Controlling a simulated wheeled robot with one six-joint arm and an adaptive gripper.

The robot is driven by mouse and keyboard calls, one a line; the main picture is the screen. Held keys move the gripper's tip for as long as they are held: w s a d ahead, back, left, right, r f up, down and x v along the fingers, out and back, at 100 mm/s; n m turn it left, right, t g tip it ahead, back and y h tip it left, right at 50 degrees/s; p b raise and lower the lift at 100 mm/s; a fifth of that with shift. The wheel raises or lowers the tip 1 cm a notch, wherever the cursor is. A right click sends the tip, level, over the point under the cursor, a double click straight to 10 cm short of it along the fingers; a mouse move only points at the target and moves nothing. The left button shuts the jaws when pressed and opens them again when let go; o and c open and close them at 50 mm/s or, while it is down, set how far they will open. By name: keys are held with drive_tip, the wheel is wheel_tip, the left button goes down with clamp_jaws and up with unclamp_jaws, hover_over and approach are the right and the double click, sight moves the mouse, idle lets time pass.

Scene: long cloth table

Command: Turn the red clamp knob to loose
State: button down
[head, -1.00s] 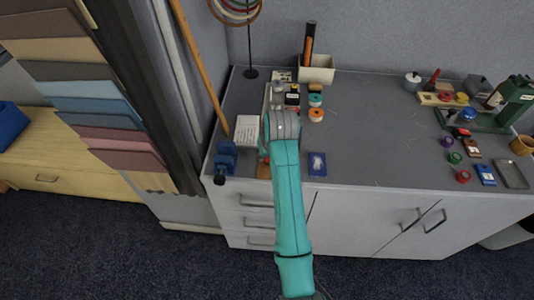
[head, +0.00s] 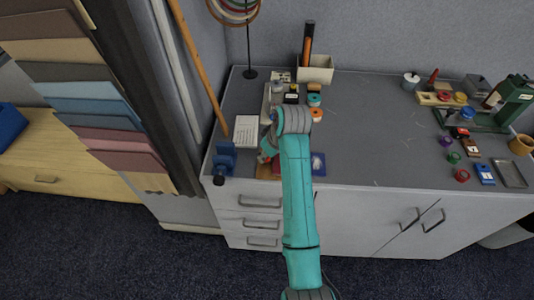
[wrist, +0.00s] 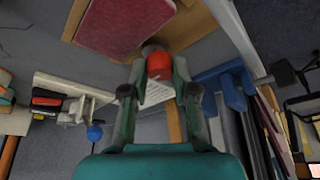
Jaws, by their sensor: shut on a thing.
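The red clamp knob (wrist: 159,65) shows in the wrist view between the two fingertips of my gripper (wrist: 160,80). The fingers are closed in on it from both sides. A rounded grey part shows just behind the knob. In the head view my gripper (head: 267,146) is low over the front left of the grey worktop, partly hidden by my wrist. The knob cannot be made out clearly there, and its turn angle cannot be read.
A blue vise (head: 224,160) stands left of my gripper, also in the wrist view (wrist: 232,88). A white sheet (head: 247,131) lies behind it. A red pad (wrist: 122,22) on wood is close by. Spools (head: 315,100) stand behind my wrist. The worktop's middle (head: 375,130) is clear.

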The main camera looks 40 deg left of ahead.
drive_tip(key=c, duration=0.9)
unclamp_jaws()
drive_tip(key=v, duration=1.2)
drive_tip(key=shift+s+f, duration=0.1)
